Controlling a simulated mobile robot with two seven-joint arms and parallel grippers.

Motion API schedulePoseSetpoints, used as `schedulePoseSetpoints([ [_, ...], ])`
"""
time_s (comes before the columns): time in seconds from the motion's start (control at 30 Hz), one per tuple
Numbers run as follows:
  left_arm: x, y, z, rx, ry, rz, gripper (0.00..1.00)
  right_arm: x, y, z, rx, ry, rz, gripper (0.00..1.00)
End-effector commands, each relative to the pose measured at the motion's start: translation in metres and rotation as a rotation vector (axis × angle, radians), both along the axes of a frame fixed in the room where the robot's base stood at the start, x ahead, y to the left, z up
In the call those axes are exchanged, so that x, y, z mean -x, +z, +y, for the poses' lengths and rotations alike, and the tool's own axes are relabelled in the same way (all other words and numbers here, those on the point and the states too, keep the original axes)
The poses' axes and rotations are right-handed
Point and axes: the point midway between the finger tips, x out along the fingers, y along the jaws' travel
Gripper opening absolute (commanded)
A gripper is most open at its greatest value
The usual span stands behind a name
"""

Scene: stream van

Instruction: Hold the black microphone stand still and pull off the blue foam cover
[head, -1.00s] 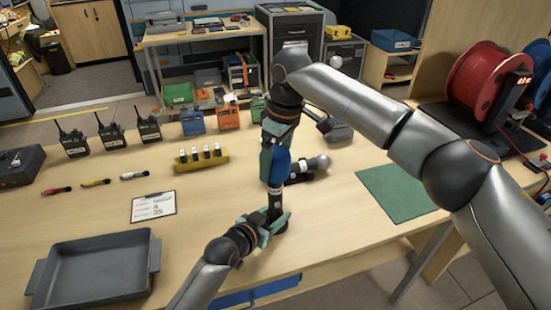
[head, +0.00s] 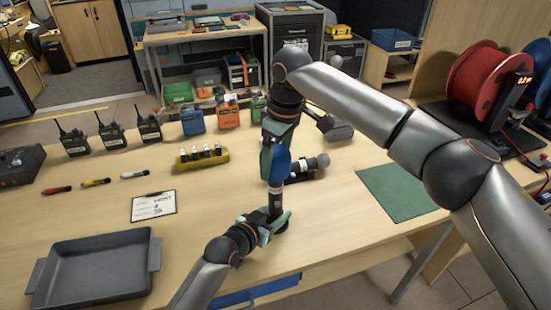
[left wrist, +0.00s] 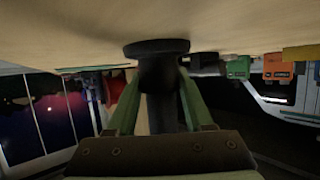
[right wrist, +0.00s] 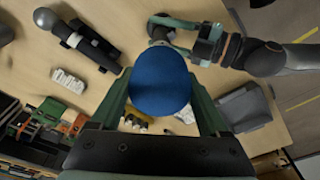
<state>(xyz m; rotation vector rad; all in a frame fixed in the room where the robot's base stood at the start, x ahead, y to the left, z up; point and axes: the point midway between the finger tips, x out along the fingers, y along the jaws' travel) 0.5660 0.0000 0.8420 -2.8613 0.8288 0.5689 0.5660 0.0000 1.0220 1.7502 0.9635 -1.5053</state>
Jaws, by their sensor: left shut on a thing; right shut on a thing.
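The blue foam cover (head: 276,166) sits upright on the microphone above the black stand (head: 276,200) near the table's front edge. My right gripper (head: 275,148) comes from above and is shut on the foam cover. In the right wrist view the round blue top of the cover (right wrist: 160,82) is between the green fingers. My left gripper (head: 270,222) is shut on the lower part of the stand, just above its base. In the left wrist view the dark stand post (left wrist: 160,105) is between the fingers, with its round base on the table. The microphone inside the foam is hidden.
A second microphone (head: 308,168) lies just right of the stand. A yellow battery holder (head: 202,158), a clipboard (head: 153,206) and a grey tray (head: 95,268) are to the left. A green mat (head: 397,192) lies bare at the right.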

Motion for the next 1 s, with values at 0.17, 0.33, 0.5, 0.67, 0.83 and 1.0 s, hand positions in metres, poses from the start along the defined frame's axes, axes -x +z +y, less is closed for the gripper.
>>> schedulePoseSetpoints([
  [0.17,0.0,-0.001,0.0,-0.001,0.0,0.001,0.0,0.0,0.0,0.0,0.0,0.0,0.0,0.12],
  [0.33,0.0,-0.001,0.0,-0.001,0.0,0.001,0.0,0.0,0.004,0.0,-0.001,0.0,-0.001,0.12],
  [0.5,0.0,-0.001,0.0,-0.001,0.0,0.001,0.0,0.0,0.008,0.0,-0.001,0.0,-0.002,0.12],
  [0.67,0.0,-0.001,0.0,-0.001,0.0,0.002,0.0,0.0,0.013,0.0,-0.001,0.001,-0.003,0.12],
  [0.83,0.0,-0.001,0.0,-0.001,0.0,0.002,0.0,0.0,0.016,0.0,0.0,0.0,-0.001,0.12],
  [1.0,0.0,-0.001,0.0,-0.001,0.0,0.002,0.0,0.0,0.021,0.0,-0.001,0.0,-0.001,0.12],
])
